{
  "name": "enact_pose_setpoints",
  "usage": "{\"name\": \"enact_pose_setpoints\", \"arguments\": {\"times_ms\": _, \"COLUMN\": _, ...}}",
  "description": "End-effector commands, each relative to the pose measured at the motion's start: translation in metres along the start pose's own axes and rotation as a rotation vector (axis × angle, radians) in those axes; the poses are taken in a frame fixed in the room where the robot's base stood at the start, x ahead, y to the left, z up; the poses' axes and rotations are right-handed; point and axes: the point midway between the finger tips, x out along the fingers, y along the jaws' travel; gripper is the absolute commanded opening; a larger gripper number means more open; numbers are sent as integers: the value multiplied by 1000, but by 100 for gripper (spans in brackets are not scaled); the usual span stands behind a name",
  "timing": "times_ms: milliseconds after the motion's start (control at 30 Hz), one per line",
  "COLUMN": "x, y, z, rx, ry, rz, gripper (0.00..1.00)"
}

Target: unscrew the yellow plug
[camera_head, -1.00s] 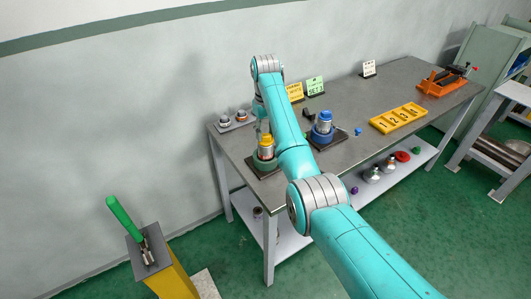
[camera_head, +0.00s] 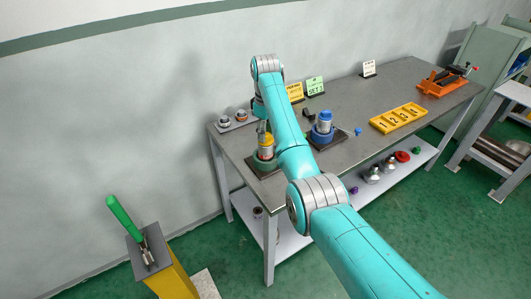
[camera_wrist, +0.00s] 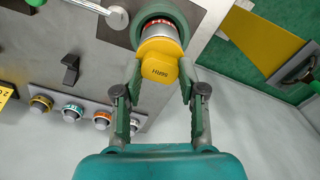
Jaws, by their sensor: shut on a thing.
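The yellow plug (camera_wrist: 158,62) sits upright on a metal pipe end held in the round green vise (camera_wrist: 163,10). It has dark lettering on its face, and a red ring shows at the pipe below it. My gripper (camera_wrist: 160,74) has one finger on each side of the plug and is shut on it. In the head view my gripper (camera_head: 262,128) is at the top of the plug, which it partly hides. The green vise (camera_head: 263,164) stands on a dark plate near the left front corner of the bench.
A blue vise with a blue-topped pipe (camera_head: 324,124) stands right of my arm. A yellow numbered tray (camera_head: 398,118) and an orange vise (camera_head: 440,84) are farther right. A plate with capped fittings (camera_head: 236,121) lies behind the green vise. A green-handled stand (camera_head: 148,256) is at lower left.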

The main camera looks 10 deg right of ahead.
Motion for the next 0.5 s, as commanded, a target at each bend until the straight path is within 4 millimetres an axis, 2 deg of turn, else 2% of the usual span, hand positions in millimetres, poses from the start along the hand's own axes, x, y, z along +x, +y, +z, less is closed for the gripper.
{"name": "enact_pose_setpoints", "arguments": {"times_ms": 500, "x": -8, "y": 0, "z": 0, "rx": 2, "ry": 0, "rz": 0, "gripper": 0}}
